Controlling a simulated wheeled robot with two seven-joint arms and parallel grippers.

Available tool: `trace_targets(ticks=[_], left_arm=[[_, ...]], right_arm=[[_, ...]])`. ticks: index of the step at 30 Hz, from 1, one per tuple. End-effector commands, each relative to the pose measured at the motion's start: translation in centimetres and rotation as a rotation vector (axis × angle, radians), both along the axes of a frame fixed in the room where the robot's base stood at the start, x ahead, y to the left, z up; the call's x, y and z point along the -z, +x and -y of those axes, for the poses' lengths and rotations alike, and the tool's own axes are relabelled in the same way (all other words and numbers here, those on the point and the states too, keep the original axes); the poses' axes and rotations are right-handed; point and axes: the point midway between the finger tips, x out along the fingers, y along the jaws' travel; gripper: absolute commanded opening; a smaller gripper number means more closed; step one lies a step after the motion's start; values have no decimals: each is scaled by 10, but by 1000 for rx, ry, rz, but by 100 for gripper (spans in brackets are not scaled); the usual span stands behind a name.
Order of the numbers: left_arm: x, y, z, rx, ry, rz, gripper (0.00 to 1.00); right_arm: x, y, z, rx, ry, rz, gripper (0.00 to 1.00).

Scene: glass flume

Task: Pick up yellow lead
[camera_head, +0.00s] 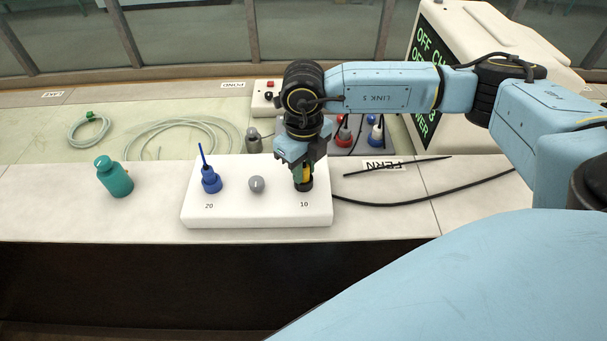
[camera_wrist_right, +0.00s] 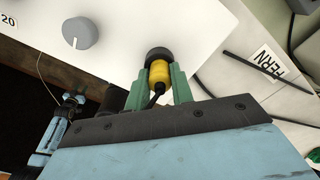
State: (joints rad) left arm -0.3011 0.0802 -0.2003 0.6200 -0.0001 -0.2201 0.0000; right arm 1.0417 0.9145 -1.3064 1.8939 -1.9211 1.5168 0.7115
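The yellow lead's plug (camera_wrist_right: 160,73) stands in a black socket at the right end of a white box, above the label 10. Its black cable leaves the plug's top in the right wrist view. In the head view only a sliver of yellow (camera_head: 307,172) shows beside my fingers. My right gripper (camera_wrist_right: 160,80) has its green fingers on both sides of the yellow plug, closed against it. It also shows in the head view (camera_head: 303,172), pointing down over the socket. My left gripper is not in the head view.
The white box (camera_head: 235,212) also carries a blue plug (camera_head: 211,182) and a grey knob (camera_head: 256,185). A teal bottle (camera_head: 115,178) stands to the left. Behind are a hose (camera_head: 180,125), red and blue plugs (camera_head: 375,131), and a display cabinet (camera_head: 480,40). A black cable lies at right.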

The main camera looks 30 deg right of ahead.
Motion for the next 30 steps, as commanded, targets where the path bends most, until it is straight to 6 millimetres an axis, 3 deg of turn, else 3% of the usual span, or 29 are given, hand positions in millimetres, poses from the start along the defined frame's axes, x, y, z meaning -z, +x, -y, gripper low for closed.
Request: trace_targets(ticks=[1,3,12,24,30], left_arm=[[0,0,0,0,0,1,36],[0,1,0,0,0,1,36],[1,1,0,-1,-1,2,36],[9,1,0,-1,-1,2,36],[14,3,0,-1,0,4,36]], right_arm=[[0,0,0,0,0,0,9],[0,0,0,0,0,0,0],[-6,1,0,0,2,3,0],[-78,1,0,-2,1,5,0],[-95,1,-2,-77,1,1,0]])
